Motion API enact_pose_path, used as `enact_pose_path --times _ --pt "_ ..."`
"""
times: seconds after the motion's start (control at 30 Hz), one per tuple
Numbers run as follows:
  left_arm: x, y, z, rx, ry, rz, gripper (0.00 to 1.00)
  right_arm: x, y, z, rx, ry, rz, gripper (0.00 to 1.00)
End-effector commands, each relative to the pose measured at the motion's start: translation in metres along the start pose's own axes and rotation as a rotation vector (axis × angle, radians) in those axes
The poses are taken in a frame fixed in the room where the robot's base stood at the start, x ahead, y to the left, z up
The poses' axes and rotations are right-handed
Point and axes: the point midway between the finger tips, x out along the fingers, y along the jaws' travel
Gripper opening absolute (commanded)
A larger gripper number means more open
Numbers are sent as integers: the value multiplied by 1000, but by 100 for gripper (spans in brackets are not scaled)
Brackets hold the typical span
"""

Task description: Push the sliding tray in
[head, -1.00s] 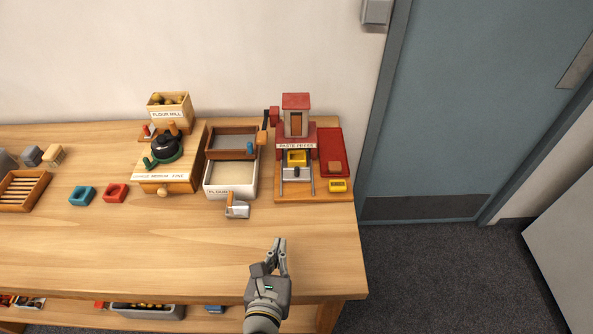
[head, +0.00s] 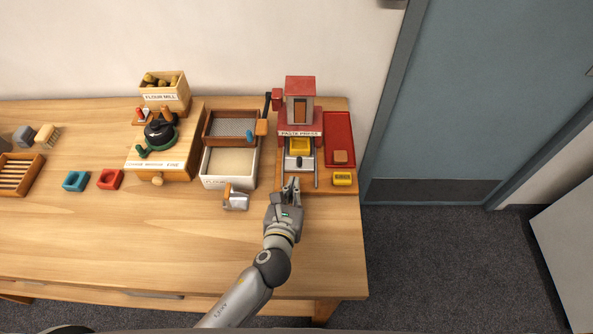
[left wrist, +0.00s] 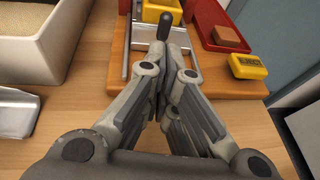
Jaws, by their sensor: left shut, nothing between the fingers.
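The sliding tray (head: 299,163) is a grey metal plate between two rails at the front of the red pasta press (head: 300,112). A yellow block (head: 300,146) sits at its back, under the press. The tray also shows in the left wrist view (left wrist: 146,40), with a dark upright knob (left wrist: 165,26) at its front. My left gripper (head: 291,182) is shut and empty, its fingertips right at the knob at the tray's front. I cannot tell whether they touch. My right gripper is not in view.
A white flour box (head: 229,182) and a metal scoop (head: 236,201) are to the left. The front of the table is clear.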

Motion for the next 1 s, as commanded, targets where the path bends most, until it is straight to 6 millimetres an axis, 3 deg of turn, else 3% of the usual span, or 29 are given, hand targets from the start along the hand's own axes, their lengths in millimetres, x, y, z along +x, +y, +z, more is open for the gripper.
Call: enact_pose_path --times 0.1,0.3,0.8,1.0 --pt "22 -1 5 -1 -1 0 0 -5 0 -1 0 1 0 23" --pt "44 -1 10 -2 1 -1 0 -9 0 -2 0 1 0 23" --pt "52 0 12 -1 1 -1 0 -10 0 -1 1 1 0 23" --pt "75 3 20 2 -2 -1 0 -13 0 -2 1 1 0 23"
